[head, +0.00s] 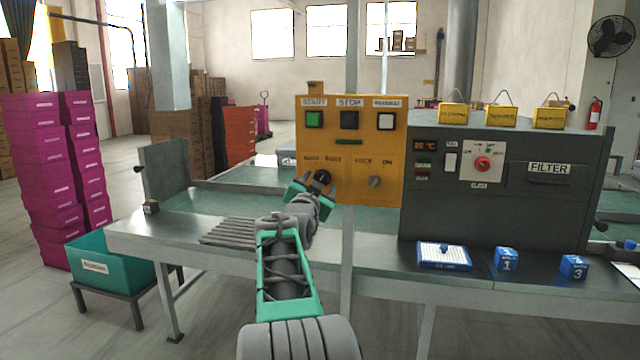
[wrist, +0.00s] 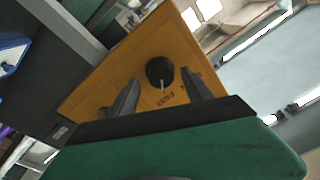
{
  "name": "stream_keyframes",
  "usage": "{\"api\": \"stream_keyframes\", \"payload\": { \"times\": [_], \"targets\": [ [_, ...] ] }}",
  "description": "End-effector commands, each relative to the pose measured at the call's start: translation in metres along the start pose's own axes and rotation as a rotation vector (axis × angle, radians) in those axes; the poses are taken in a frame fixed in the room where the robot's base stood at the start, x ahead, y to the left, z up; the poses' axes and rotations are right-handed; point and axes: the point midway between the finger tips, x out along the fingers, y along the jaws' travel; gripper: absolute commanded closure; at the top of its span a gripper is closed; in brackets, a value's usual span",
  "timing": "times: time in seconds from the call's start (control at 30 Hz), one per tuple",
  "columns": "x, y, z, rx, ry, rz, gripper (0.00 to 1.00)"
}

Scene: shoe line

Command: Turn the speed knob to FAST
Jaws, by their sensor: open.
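The yellow control panel (head: 348,142) stands above the bench, with the labels SLOW and FAST over the speed knob (head: 322,177). The knob is black and mostly covered by my gripper (head: 316,186) in the head view. In the wrist view the round black knob (wrist: 160,71) shows clearly on the yellow panel, with a pale pointer line towards small, hard-to-read lettering. My gripper (wrist: 158,92) is open. Its two dark fingers appear on either side of the knob's near side, with visible gaps; I cannot tell whether they reach around it.
START (head: 314,119) and STOP (head: 349,119) buttons sit above. A dark machine (head: 545,200) with a red knob (head: 483,163) stands right. Blue blocks (head: 506,260) lie on the bench.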

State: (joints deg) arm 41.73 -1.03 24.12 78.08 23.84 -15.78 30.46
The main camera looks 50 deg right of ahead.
Motion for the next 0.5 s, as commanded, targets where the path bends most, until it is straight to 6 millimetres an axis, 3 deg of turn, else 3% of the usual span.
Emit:
{"api": "stream_keyframes", "payload": {
  "times": [0.3, 0.5],
  "targets": [
    [-0.061, -0.001, -0.001, 0.001, 0.001, -0.003, 0.41],
    [-0.068, 0.0, -0.001, 0.001, 0.001, -0.002, 0.41]
  ]
}}
